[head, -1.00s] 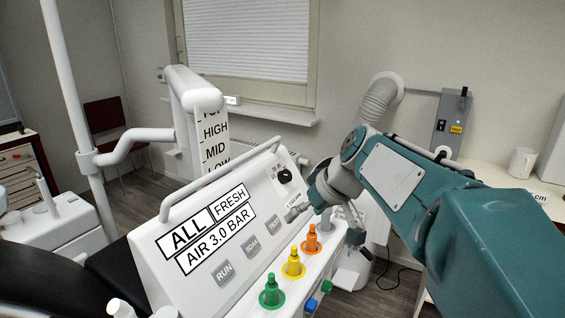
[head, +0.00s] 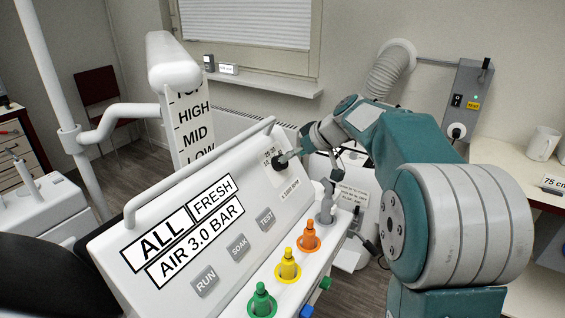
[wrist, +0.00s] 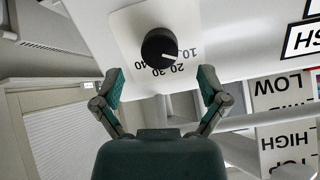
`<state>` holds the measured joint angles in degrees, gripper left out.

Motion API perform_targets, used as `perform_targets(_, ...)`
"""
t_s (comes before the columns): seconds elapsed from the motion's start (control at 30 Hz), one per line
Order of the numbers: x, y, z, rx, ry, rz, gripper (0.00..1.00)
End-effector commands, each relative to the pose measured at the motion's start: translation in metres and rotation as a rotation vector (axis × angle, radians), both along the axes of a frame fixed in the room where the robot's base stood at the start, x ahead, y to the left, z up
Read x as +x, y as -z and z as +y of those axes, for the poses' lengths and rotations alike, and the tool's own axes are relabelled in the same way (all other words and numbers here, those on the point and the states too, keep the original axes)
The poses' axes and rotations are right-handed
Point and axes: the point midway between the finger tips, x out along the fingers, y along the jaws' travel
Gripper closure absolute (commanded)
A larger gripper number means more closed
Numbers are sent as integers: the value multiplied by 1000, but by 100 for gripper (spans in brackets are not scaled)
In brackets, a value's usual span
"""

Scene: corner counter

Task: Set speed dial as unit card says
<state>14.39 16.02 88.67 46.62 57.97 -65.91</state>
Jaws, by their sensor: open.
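The speed dial (head: 278,163) is a black round knob at the upper right of the sloped white panel, above a label reading x 1000 RPM. In the wrist view the knob (wrist: 158,45) shows upside down with numbers 10, 20, 30 and 40 around it. In the head view my gripper (head: 290,157) is at the dial. A white card (head: 352,194) beyond the panel has text too small to read; I cannot tell whether it is the unit card.
A panel sign (head: 185,232) reads ALL, FRESH, AIR 3.0 BAR. RUN, SOAK and TEST buttons (head: 238,247) lie below it. Green, yellow and orange fittings (head: 288,266) stand along the near edge. A white rail (head: 200,172) tops the panel. A hanging strip (head: 193,130) lists HIGH, MID, LOW.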

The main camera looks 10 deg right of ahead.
Motion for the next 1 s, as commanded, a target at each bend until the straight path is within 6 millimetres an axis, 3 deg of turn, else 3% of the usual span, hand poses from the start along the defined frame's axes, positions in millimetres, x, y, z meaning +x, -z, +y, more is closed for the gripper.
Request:
perform_targets(0.3, 21, 30, 22, 0, 0, 0, 7)
perform_targets(0.63, 23, 33, 24, -1, 1, 0, 7)
perform_targets(0.8, 23, 32, 24, -1, 1, 0, 83)
perform_targets(0.83, 23, 32, 24, -1, 1, 0, 90)
perform_targets(1.0, 24, 33, 24, 1, 1, 1, 90)
